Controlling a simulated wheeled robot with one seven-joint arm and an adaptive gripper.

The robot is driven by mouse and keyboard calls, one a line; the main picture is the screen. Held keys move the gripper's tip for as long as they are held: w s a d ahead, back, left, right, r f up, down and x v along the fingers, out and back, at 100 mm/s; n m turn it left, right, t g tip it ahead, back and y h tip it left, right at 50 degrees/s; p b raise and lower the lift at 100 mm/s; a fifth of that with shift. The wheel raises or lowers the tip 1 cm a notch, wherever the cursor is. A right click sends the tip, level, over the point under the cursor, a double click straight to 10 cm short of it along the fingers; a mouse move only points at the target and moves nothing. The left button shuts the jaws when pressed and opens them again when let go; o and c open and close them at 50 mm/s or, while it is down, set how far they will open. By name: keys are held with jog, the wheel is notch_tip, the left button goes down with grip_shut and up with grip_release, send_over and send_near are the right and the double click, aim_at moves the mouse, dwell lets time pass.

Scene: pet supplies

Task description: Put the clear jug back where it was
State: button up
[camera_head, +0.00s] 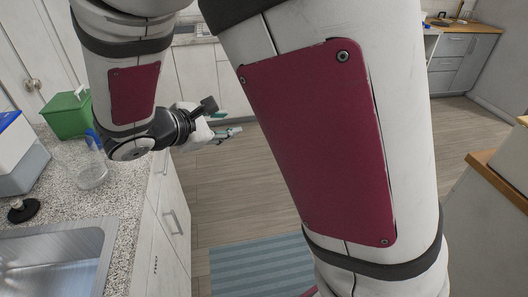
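The clear jug (88,172) stands upright on the speckled counter (125,197) at the left, in front of a green container. My gripper (228,124) is right of the jug, out past the counter's edge over the floor. Its fingers point right, away from the jug, with a gap between the teal-tipped ends and nothing seen between them. My arm hides part of the area behind the jug.
The green container (68,117) stands behind the jug. A blue-and-white box (14,150) and a black round object (23,210) are left of it. The sink (60,262) is nearer. Open wooden floor (235,195) lies right of the counter, with a striped blue mat (262,267).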

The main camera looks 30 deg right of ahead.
jog(key=s+d+r+m+g+y, duration=0.2)
jog(key=s+m+y, duration=0.25)
jog(key=s, duration=0.45)
jog(key=s+d+r+m+g+y, duration=0.1)
jog(key=s+d+r+m+y, duration=0.15)
jog(key=s+m, duration=0.45)
jog(key=s+a+r+m+t+y, duration=0.2)
jog(key=s+a+m+y, duration=0.1)
jog(key=s+a, duration=0.3)
jog(key=shift+s+r+y, duration=0.3)
jog(key=shift+s+y, duration=0.15)
jog(key=shift+y, duration=0.05)
jog(key=shift+m, duration=0.25)
